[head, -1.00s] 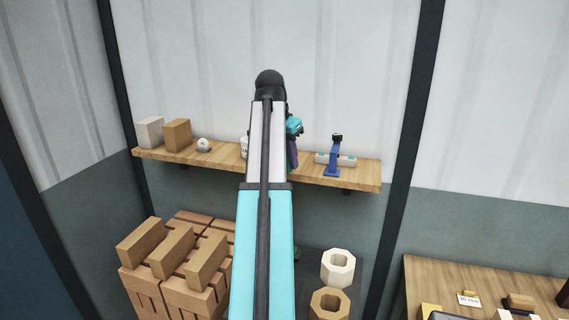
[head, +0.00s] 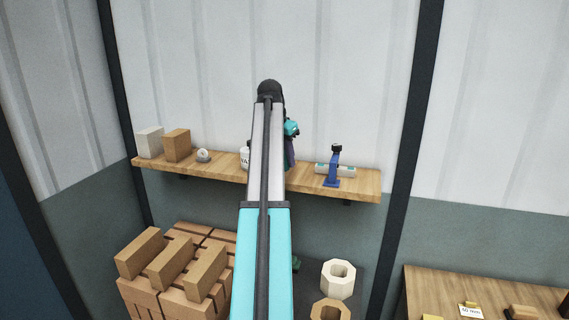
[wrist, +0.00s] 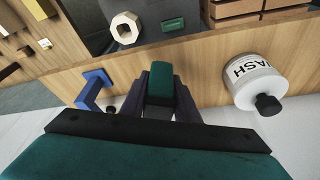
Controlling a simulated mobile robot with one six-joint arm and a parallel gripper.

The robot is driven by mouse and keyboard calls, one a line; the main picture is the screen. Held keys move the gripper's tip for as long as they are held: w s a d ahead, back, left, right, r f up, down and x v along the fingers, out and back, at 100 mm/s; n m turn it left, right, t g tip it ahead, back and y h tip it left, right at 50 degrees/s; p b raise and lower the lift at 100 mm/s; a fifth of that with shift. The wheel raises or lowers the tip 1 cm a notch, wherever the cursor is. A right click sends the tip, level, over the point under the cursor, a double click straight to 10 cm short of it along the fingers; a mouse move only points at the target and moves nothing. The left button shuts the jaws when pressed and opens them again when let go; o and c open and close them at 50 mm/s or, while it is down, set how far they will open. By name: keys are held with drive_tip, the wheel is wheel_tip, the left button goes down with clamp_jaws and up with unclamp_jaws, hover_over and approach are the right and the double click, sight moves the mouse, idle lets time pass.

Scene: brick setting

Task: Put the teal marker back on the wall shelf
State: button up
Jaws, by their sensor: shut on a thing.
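The teal marker (wrist: 160,79) is between my gripper's dark fingers (wrist: 161,98) in the wrist view, and they are shut on it. The wooden wall shelf (wrist: 215,85) runs behind and beneath them in that view. In the head view my arm covers the middle of the shelf (head: 222,173), and my gripper (head: 289,153) shows only partly, at the arm's right side over the shelf. The marker cannot be made out there. Whether it touches the shelf board cannot be told.
A white bottle labelled WASH (wrist: 255,82) and a blue stand (wrist: 92,90) flank my gripper on the shelf. A white block (head: 150,142), a brown block (head: 177,145) and a small roll (head: 203,155) are at its left. Bricks (head: 172,262) and octagonal rings (head: 338,278) lie below.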

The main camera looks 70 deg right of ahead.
drive_tip(key=shift+w+d+f, duration=0.1)
drive_tip(key=shift+w+d, duration=0.25)
drive_tip(key=shift+d, duration=0.45)
drive_tip(key=shift+w+d+f, duration=0.1)
drive_tip(key=shift+w+d, duration=0.2)
drive_tip(key=shift+d, duration=0.5)
drive_tip(key=shift+w+d+f, duration=0.1)
drive_tip(key=shift+w+d, duration=0.25)
drive_tip(key=shift+d, duration=0.45)
drive_tip(key=shift+f, duration=1.7)
drive_tip(key=shift+f, duration=0.1)
drive_tip(key=o, duration=0.8)
drive_tip(key=shift+o, duration=0.2)
drive_tip(key=b+v, duration=0.5)
drive_tip(key=v, duration=0.7)
